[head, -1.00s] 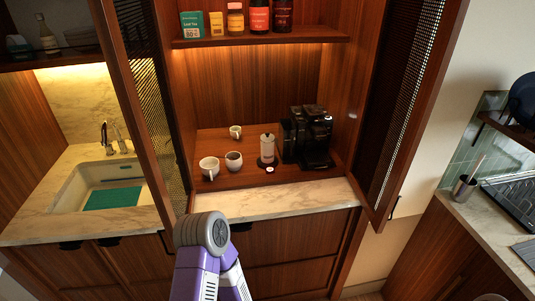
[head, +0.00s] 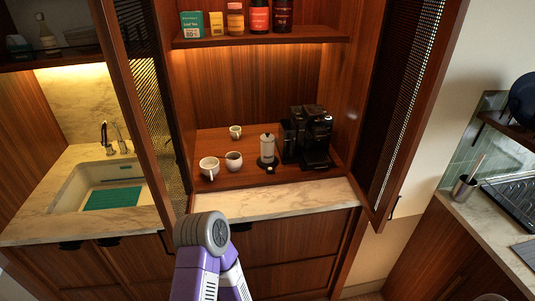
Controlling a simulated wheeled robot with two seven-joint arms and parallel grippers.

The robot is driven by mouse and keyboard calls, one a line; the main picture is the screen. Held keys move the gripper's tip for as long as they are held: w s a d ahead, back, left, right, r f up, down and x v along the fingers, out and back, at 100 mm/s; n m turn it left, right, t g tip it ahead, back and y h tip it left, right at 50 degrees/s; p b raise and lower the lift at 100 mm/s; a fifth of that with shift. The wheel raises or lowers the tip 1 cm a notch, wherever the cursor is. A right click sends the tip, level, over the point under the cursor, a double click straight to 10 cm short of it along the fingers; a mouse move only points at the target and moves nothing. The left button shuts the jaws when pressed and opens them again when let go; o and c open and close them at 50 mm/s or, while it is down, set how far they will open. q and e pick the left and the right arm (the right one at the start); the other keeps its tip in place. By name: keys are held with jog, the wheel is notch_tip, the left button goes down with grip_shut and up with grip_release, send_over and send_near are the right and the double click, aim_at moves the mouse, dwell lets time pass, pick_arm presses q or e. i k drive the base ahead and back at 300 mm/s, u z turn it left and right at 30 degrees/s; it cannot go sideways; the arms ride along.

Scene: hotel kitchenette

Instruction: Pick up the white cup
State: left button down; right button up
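Three white cups stand on the wooden cabinet shelf. One white cup with a handle (head: 208,167) is at the front left. A second white cup (head: 234,161), with a dark inside, stands just to its right. A smaller white mug (head: 235,132) stands farther back. I cannot tell which one the task names. A purple and grey arm link of mine rises at the bottom centre, in front of the counter and apart from the cups. Neither gripper shows in the head view.
A white cylinder on a dark base (head: 267,150) and a black coffee machine (head: 310,136) stand right of the cups. Open cabinet doors (head: 415,100) flank the shelf on both sides. A marble counter edge (head: 280,200) runs in front. A sink (head: 105,187) is at the left.

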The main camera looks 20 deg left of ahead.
aim_at(210, 166)
jog(key=u, duration=1.1)
jog(key=k, duration=0.4)
jog(key=u, duration=0.7)
jog(key=i, duration=0.85)
jog(key=z, duration=0.75)
